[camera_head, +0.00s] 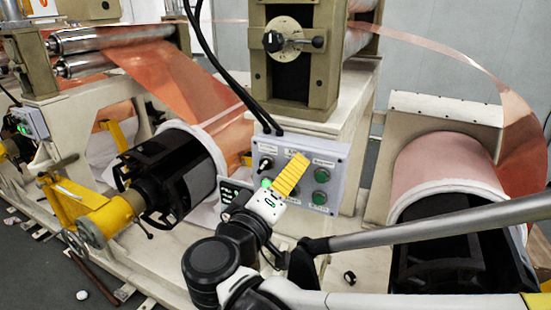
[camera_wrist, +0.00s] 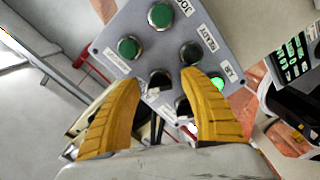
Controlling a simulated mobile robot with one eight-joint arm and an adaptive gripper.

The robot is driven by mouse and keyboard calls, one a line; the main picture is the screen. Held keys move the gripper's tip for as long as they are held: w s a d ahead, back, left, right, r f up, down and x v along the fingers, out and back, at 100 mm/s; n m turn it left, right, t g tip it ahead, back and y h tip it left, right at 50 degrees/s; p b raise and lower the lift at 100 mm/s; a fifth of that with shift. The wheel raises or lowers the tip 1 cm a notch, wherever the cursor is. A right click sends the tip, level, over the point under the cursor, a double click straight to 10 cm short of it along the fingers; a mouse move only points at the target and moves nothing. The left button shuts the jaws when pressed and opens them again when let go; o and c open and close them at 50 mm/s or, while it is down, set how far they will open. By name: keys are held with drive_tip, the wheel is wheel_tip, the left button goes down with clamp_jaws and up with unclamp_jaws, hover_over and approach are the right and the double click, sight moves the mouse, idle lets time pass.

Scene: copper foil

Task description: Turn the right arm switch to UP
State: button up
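A grey control panel (camera_head: 335,157) is on the front of the machine's pale base. It fills the middle of the wrist view (camera_wrist: 105,42), with green buttons and several dark knobs. My gripper (camera_head: 304,158) has yellow fingers in front of the panel. In the wrist view my gripper (camera_wrist: 160,76) is open, with a finger on each side of a dark knob (camera_wrist: 158,78). I cannot tell whether the fingers touch it. Another dark knob (camera_wrist: 192,52) is beside the right fingertip. The labels are too small or turned to identify the right arm switch or its setting surely.
A copper roll (camera_head: 440,165) stands right of the panel. A black roller shaft (camera_head: 175,175) with a yellow support (camera_head: 110,215) is at left. Black cables (camera_head: 230,75) hang above the panel. A small lit green lamp (camera_wrist: 217,83) is on the panel.

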drive_tip(key=v, duration=1.2)
